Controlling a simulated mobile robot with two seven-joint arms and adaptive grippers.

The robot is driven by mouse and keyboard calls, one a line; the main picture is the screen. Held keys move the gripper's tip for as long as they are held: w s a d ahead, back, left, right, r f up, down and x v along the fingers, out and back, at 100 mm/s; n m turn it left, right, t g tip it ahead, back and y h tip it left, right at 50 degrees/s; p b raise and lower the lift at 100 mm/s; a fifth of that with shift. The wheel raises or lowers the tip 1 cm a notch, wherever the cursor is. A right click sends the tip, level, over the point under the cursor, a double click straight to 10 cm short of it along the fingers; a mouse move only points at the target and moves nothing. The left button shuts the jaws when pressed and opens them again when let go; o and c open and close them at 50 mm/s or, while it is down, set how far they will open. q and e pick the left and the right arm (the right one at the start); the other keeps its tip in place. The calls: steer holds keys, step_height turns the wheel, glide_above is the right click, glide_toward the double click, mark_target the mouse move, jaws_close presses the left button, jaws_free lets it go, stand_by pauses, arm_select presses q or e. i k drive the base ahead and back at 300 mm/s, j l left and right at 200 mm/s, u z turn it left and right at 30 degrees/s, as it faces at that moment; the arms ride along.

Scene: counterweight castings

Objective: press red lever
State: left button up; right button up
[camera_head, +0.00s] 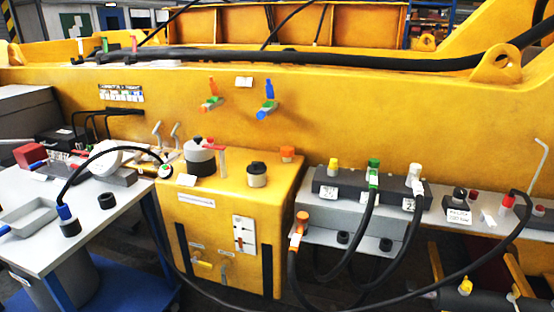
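A red T-shaped lever (222,158) stands upright on top of the yellow cabinet (285,195), just right of a white and dark round canister (199,158). A smaller red upright piece (134,44) shows at the upper left, on the yellow beam near a green one (105,45). I cannot tell whether that small piece is a lever. Neither of my grippers is in view, and nothing of mine touches the levers.
Orange (213,88) and blue (268,90) handles are on the yellow wall behind. A grey block (345,187) with black hoses stands to the right. A grey table (95,225) with a tray and tools is at left. Hoses cross the front.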

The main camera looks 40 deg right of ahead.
mark_target(70, 165)
steer(key=i+l, duration=0.1)
steer(key=i, duration=0.55)
steer(key=i+l, duration=0.1)
steer(key=i, duration=0.55)
steer(key=i+l, duration=0.15)
steer(key=i, duration=0.5)
steer(key=u, duration=1.65)
steer(key=k+j, duration=0.2)
steer(key=k, duration=0.2)
steer(key=k+j, duration=0.25)
steer(key=k, duration=0.15)
steer(key=k+j, duration=0.2)
steer(key=k, duration=0.15)
steer(key=i+l, duration=0.15)
